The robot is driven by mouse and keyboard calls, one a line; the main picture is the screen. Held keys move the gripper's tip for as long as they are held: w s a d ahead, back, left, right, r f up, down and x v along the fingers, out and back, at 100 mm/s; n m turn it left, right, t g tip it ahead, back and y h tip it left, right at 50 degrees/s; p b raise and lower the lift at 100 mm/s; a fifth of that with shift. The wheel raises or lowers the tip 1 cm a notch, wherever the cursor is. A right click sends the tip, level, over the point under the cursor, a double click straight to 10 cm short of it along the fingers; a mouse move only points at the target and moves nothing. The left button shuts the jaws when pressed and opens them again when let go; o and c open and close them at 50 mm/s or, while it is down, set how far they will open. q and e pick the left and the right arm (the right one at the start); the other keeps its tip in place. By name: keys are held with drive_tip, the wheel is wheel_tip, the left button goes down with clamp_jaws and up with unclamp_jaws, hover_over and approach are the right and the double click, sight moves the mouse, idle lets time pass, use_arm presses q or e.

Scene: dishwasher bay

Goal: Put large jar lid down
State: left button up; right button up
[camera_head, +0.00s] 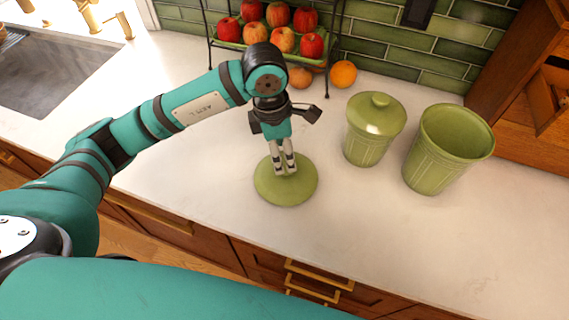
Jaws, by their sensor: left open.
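The large jar lid (286,190), a round pale green disc, lies on the white counter near its front edge. My left gripper (286,172) is directly over the lid, pointing down, with its fingertips at the lid's middle. The gripper is open, and its fingers hide the lid's centre; I cannot tell whether they touch it. The large green jar (447,150) stands upright and uncovered at the right. My right gripper is not in view.
A smaller green jar (373,130) with its lid on stands left of the large jar. A rack (239,47) of red apples and an orange (343,74) are at the back wall. A sink (52,75) is at the left. The counter's front right is clear.

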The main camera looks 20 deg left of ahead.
use_arm(q)
wheel_tip(320, 180, up, 6)
drive_tip(key=b, duration=0.1)
drive_tip(key=shift+s+a+r, duration=0.15)
drive_tip(key=shift+a+r, duration=0.1)
drive_tip(key=shift+a, duration=0.1)
drive_tip(key=shift+s+f, duration=0.1)
